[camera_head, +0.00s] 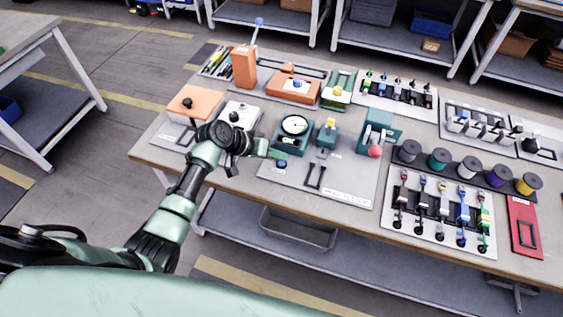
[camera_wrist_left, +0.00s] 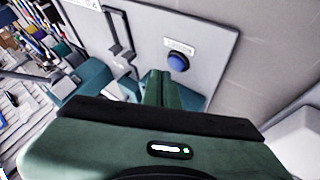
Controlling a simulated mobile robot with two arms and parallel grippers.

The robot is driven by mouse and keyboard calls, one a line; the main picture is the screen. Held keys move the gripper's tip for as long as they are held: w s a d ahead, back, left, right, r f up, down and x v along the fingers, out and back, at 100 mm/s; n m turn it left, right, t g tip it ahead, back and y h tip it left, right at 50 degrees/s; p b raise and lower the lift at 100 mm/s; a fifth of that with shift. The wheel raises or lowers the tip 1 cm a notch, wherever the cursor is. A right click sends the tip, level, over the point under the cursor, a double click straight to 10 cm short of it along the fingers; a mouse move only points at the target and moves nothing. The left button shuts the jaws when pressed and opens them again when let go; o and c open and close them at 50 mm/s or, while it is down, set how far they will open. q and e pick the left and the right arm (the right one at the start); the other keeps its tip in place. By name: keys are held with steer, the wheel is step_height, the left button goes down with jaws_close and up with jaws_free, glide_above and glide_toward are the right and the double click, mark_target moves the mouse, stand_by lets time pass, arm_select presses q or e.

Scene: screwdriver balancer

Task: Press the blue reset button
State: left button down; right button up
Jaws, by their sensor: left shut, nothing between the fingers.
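The blue reset button (camera_wrist_left: 177,62) is a round blue cap on a dark base, on a grey panel (camera_wrist_left: 215,40) with a small label beside it. In the head view the button (camera_head: 281,164) sits near the panel's left side, in front of the teal dial gauge (camera_head: 294,126). My left gripper (camera_head: 277,154) is shut and empty, its fingertips right beside the button in the picture. In the left wrist view its green fingers (camera_wrist_left: 158,76) end just left of the button. The button's top shows clear of them; I cannot tell how high above the panel they are. My right gripper is not in view.
An orange box (camera_head: 194,102) and a white box (camera_head: 240,115) stand at left. Spools and a tool rack (camera_head: 440,210) fill the right side.

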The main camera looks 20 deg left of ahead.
mark_target(278, 164)
arm_select(q)
steer(key=shift+f, duration=0.15)
stand_by(0.5)
steer(key=shift+f, duration=0.3)
steer(key=shift+f+b, duration=0.4)
steer(key=shift+b, duration=0.1)
stand_by(0.5)
steer(key=shift+r, duration=0.1)
steer(key=shift+r+p, duration=0.75)
steer(key=shift+p, duration=0.15)
step_height(278, 164, up, 5)
steer(key=p, duration=0.4)
steer(key=shift+p, duration=0.35)
